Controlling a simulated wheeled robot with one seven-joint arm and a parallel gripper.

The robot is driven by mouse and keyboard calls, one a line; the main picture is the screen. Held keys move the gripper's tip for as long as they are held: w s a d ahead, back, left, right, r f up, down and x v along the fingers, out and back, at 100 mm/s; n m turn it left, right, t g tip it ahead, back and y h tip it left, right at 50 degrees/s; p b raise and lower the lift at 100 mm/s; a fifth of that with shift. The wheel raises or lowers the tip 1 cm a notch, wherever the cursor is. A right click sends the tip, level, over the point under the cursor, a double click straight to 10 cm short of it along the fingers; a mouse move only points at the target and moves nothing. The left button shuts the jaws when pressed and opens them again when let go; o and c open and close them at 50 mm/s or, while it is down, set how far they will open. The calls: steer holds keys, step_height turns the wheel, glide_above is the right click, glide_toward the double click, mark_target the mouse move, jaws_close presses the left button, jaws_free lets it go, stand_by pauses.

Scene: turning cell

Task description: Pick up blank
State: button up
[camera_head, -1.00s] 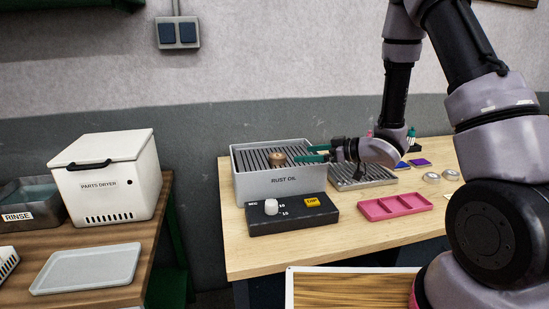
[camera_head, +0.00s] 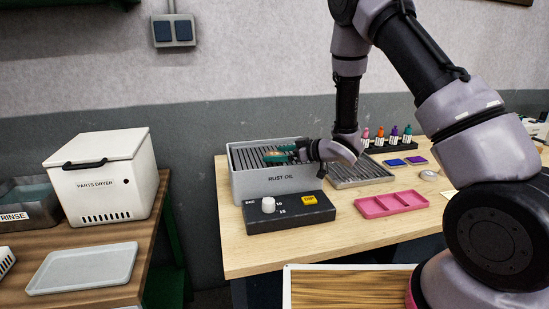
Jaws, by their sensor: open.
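The blank, a small brown round piece (camera_head: 273,154), is on the slatted top of the grey RUST OIL tank (camera_head: 278,184). It is small in the head view and partly hidden by the green fingers. My gripper (camera_head: 275,155) reaches in from the right, low over the slats. Its fingers are open, one on the far side and one on the near side of the blank. I cannot tell whether either finger touches it.
A black control box (camera_head: 290,213) with a knob and yellow button stands before the tank. A ridged metal tray (camera_head: 357,172), a pink divided tray (camera_head: 391,204) and a rack of several bottles (camera_head: 392,143) lie right. A white PARTS DRYER (camera_head: 103,180) stands left.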

jaws_close()
